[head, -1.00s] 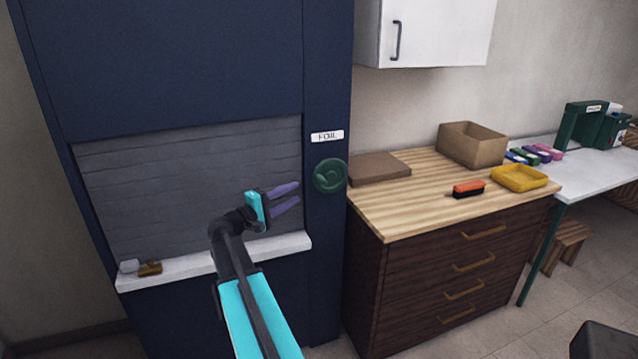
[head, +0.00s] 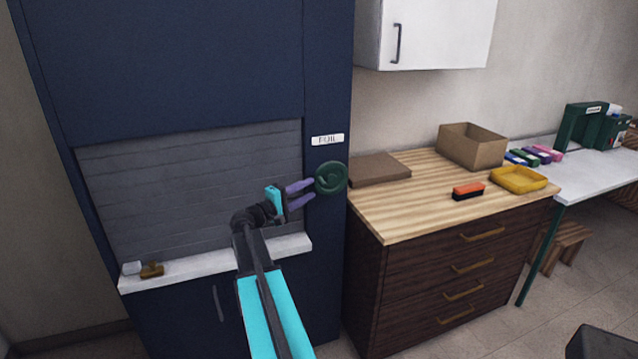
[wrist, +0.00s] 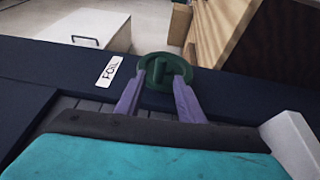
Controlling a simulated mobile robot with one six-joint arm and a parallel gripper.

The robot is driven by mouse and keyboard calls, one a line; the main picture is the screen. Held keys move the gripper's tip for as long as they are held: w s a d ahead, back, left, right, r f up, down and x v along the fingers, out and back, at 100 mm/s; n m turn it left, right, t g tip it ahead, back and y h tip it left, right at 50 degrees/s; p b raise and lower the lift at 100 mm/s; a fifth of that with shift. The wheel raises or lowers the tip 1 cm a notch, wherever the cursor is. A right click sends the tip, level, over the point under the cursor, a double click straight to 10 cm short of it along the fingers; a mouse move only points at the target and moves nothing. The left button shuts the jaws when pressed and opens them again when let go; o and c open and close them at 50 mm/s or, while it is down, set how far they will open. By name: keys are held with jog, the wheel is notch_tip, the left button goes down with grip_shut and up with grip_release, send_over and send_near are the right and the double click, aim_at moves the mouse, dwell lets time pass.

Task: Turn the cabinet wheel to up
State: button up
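The green wheel (head: 331,178) is on the right front post of the dark blue cabinet (head: 190,70), below a white label reading FOIL (head: 328,140). In the wrist view the wheel (wrist: 160,60) shows a raised bar across its middle. My gripper (head: 311,190) is just left of the wheel, its purple fingers pointing at it. In the wrist view the fingers (wrist: 157,92) are spread apart, with nothing held between them, and their tips are at the near rim of the wheel. I cannot tell whether they touch it.
A grey slatted shutter (head: 190,185) fills the cabinet opening above a white ledge (head: 215,262) holding small items. Right of the post stands a wooden-topped drawer unit (head: 420,205) with a flat brown box (head: 380,169). A white wall cupboard (head: 440,35) hangs above.

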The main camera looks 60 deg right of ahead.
aim_at(322, 182)
jog(key=shift+p+x, duration=1)
jog(key=shift+x, duration=2.6)
